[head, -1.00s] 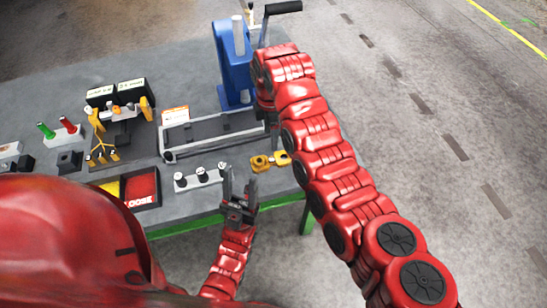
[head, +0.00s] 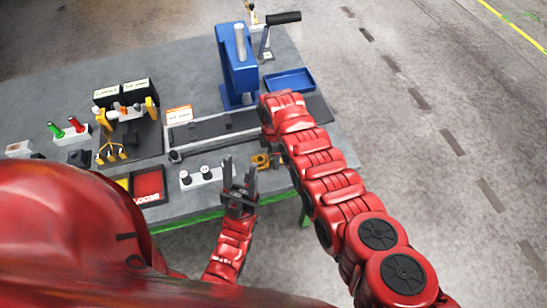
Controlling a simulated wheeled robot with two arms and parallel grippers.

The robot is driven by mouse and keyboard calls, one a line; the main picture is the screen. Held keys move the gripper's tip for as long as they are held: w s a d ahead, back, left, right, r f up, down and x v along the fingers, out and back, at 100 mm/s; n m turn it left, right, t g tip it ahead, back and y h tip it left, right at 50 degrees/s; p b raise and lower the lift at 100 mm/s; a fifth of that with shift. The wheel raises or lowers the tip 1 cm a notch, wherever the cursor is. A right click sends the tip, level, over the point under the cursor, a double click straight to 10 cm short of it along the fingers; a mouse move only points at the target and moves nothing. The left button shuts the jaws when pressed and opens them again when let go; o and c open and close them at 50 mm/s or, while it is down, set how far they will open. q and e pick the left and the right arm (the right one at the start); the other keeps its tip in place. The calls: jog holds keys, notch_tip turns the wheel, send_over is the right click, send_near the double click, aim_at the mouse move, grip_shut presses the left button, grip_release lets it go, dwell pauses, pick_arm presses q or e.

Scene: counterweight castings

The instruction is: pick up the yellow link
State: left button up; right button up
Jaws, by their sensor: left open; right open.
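The yellow link (head: 262,160) lies near the front edge of the grey bench, right of the small block with black-topped pegs. Its right part is hidden by my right arm. My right gripper (head: 275,151) is at the link's right end, mostly hidden under the red wrist; whether its fingers touch the link cannot be told. My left gripper (head: 239,167) is open and empty, fingers pointing up in the picture, at the bench's front edge just left of the link.
A pale block with black-topped pegs (head: 201,177) stands left of my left gripper. A blue press (head: 237,65) and a blue tray (head: 289,81) stand behind. A long grey fixture (head: 210,128) lies behind the link. A red tray (head: 148,184) is at left.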

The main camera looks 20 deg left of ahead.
grip_shut()
dwell(0.3)
dwell(1.1)
